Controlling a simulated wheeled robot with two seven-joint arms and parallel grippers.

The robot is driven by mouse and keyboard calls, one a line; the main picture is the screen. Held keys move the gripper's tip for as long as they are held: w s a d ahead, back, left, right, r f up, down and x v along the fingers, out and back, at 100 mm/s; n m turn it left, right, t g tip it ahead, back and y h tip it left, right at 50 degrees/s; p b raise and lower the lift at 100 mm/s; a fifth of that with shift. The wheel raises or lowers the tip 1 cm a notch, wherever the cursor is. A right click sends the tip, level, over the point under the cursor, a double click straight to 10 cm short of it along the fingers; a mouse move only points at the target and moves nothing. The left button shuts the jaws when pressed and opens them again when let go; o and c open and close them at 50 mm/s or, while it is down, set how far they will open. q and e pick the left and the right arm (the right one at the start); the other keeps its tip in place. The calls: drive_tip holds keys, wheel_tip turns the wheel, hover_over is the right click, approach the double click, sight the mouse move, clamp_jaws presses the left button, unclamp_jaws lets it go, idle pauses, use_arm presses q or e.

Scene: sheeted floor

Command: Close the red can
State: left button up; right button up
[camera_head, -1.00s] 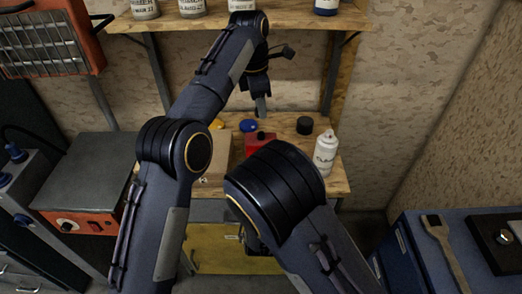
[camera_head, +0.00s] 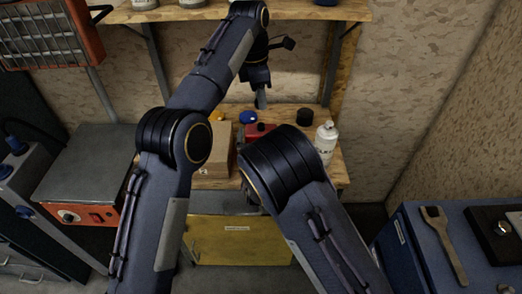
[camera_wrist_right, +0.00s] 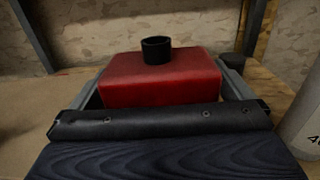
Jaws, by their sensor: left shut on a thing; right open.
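The red can (camera_head: 255,131) stands on the wooden workbench (camera_head: 324,178), partly hidden by my right arm. In the right wrist view the can (camera_wrist_right: 160,82) is upright, with a black round neck (camera_wrist_right: 157,50) on top. My right gripper (camera_wrist_right: 160,92) is open, with one finger on each side of the can; I cannot tell whether they touch it. The head view hides this gripper behind my arm. My left gripper (camera_head: 261,100) is above and behind the can, pointing down. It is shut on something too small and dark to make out.
A white spray bottle (camera_head: 325,143) and a black cylinder (camera_head: 304,117) stand right of the can. A shelf (camera_head: 290,12) overhangs the bench.

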drive_tip(key=shift+w, duration=0.8)
drive_tip(key=c, duration=1.2)
use_arm(q)
hover_over(263, 125)
drive_tip(key=shift+a+f, duration=0.2)
drive_tip(key=shift+f, duration=1.05)
drive_tip(key=shift+a+f, duration=0.15)
drive_tip(key=shift+f, duration=1.05)
